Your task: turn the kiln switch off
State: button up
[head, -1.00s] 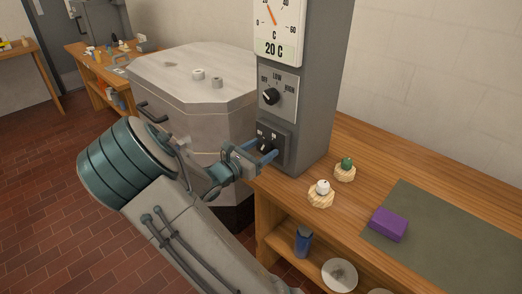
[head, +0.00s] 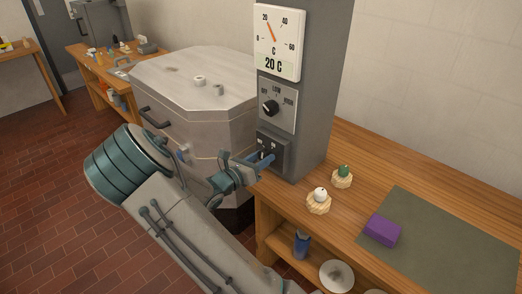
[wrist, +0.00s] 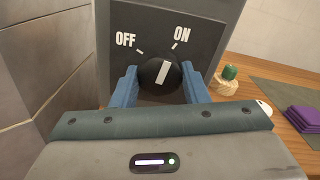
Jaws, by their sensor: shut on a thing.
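The kiln switch (wrist: 160,76) is a round black knob with a white pointer line on a dark plate marked OFF at left and ON at right. Its pointer leans slightly right of upright, toward ON. My gripper (wrist: 161,82) has its blue fingers shut on the knob, one on each side. In the head view my gripper (head: 263,161) is at the switch plate (head: 279,148), low on the grey control column (head: 325,90), and partly hides the knob.
A second black dial (head: 270,107) marked LOW and HIGH sits above the switch, under a temperature gauge (head: 279,40) reading 20 C. The pale kiln (head: 195,75) stands left of the column.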

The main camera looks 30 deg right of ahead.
jog(key=n+p, duration=0.3)
jog(key=p, duration=0.2)
jog(key=shift+r+n, duration=0.35)
jog(key=shift+n, duration=0.05)
jog(key=n+p, duration=0.3)
jog(key=p, duration=0.1)
jog(key=shift+n, duration=0.3)
jog(key=n+p, duration=0.3)
jog(key=shift+f+n, duration=0.15)
jog(key=shift+n, duration=0.15)
jog(key=shift+f+n+p, duration=0.15)
jog(key=shift+n+p, duration=1.15)
jog(key=shift+n, duration=0.5)
jog(key=o, duration=1)
jog(key=b+v, duration=0.3)
jog(key=v, duration=1.1)
jog(key=shift+d, duration=0.1)
